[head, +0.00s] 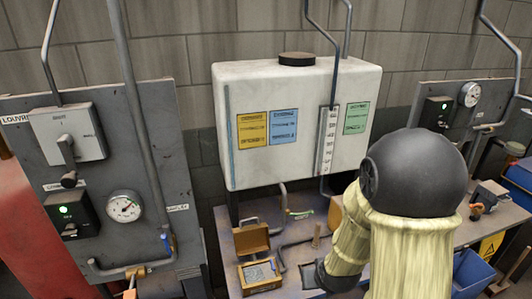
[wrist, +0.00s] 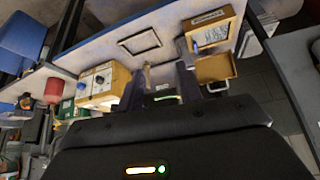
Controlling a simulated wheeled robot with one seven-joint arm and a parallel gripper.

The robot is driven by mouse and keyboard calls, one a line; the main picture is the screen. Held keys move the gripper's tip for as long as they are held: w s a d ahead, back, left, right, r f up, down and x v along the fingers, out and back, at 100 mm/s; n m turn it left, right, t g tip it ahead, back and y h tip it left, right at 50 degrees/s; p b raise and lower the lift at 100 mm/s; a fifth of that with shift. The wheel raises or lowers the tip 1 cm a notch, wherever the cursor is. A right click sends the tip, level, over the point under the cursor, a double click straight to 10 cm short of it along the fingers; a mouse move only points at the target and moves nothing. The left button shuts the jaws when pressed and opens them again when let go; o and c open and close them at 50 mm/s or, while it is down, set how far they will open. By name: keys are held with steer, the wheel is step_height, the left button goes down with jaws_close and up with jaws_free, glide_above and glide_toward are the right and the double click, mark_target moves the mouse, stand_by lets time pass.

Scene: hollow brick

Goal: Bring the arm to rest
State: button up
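My arm shows at the right of the head view, with pale cream sleeves and a dark round joint. It is bent and reaches down over the bench; its lower dark end is only partly seen, and my gripper's fingers cannot be made out there. In the wrist view my gripper (wrist: 162,82) shows two dark fingers standing apart, with a gap between them. I see nothing held in the gap. The bench with its things lies beyond the fingers, and the wrist picture is turned and tilted.
A white tank (head: 295,120) with coloured labels stands behind the arm. A grey panel (head: 95,190) with a switch and gauge is at left. A yellow open box (head: 260,275) sits on the bench, also in the wrist view (wrist: 212,30). A blue bin (head: 474,272) is at right.

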steer(key=s+d+r+m+g, duration=0.1)
steer(key=s+r+g, duration=0.2)
steer(key=s+r, duration=0.4)
steer(key=shift+s+d+r, duration=0.3)
steer(key=shift+s+r, duration=0.05)
steer(key=shift+s, duration=0.85)
stand_by(0.5)
